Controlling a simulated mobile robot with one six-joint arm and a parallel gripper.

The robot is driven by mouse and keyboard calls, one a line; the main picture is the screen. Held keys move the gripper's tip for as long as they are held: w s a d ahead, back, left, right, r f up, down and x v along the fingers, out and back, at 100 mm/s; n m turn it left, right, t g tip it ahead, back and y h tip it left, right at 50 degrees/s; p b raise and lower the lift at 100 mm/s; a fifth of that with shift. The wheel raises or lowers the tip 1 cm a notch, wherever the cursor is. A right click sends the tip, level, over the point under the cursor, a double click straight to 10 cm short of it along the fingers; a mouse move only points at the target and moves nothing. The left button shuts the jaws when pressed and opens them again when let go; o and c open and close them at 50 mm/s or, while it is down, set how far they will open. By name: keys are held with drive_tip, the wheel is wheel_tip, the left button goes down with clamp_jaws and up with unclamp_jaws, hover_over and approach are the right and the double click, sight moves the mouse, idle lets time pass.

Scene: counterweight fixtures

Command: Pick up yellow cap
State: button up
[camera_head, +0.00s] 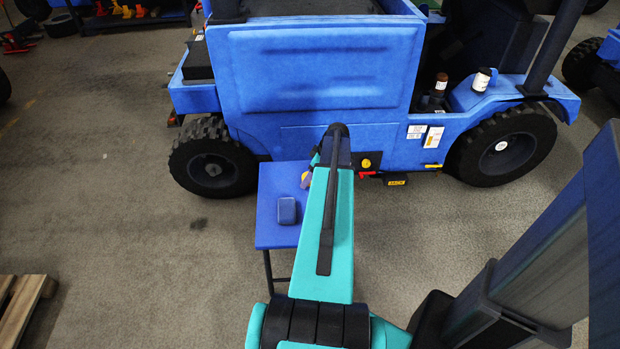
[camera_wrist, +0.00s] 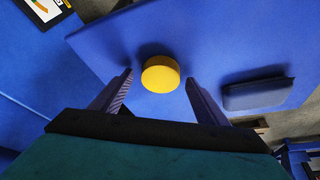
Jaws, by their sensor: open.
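The yellow cap (camera_wrist: 161,75) is a short round disc lying on the blue table (camera_wrist: 205,45). In the wrist view it lies between the two fingertips of my gripper (camera_wrist: 159,77), with a gap on each side. My gripper is open and holds nothing. In the head view the cap (camera_head: 305,180) shows only in part beside my teal arm, near the back of the table (camera_head: 270,232). My arm hides most of the gripper there.
A dark blue box-like block (camera_head: 287,210) lies on the table; it also shows right of the cap in the wrist view (camera_wrist: 257,91). A blue vehicle (camera_head: 320,75) stands close behind the table. Open floor (camera_head: 110,200) lies to the left, with a wooden pallet (camera_head: 25,310).

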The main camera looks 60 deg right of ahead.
drive_tip(key=c, duration=1.1)
drive_tip(key=shift+r, duration=0.1)
drive_tip(key=shift+r, duration=0.45)
drive_tip(key=v, duration=0.2)
drive_tip(key=shift+a+r, duration=0.15)
drive_tip(key=shift+r, duration=0.2)
drive_tip(key=s+a+r, duration=0.1)
drive_tip(key=s+a, duration=0.1)
drive_tip(key=s, duration=1.3)
drive_tip(key=shift+a+r, duration=0.15)
drive_tip(key=shift+a, duration=0.05)
